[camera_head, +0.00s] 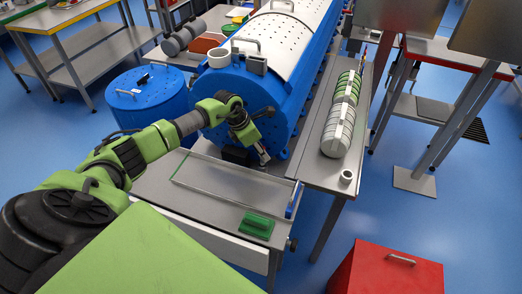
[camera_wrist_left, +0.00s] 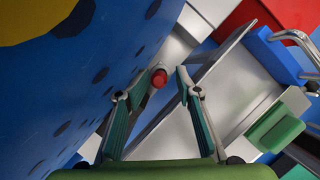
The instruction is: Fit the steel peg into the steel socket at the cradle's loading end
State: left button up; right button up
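My left gripper (camera_head: 263,156) is low at the near end of a large blue perforated drum (camera_head: 222,115), above the grey bench. In the left wrist view its two fingers (camera_wrist_left: 161,80) are spread. A small red-capped round piece (camera_wrist_left: 159,78) shows between the tips, close to the left finger and apart from the right one. I cannot tell whether this piece belongs to the steel peg. Neither the steel peg nor the steel socket can be made out clearly; the gripper and arm cover part of the drum's end. My right gripper is not in view.
A shallow tray (camera_head: 222,207) with a blue end lies on the bench, with a green block (camera_head: 257,224) in front. A blue tub (camera_head: 146,100) stands left. A rack of pale discs (camera_head: 340,125) and a small white cup (camera_head: 346,177) are right. A red box (camera_head: 390,272) stands front right.

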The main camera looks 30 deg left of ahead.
pick_arm(q)
jog(key=v, duration=1.2)
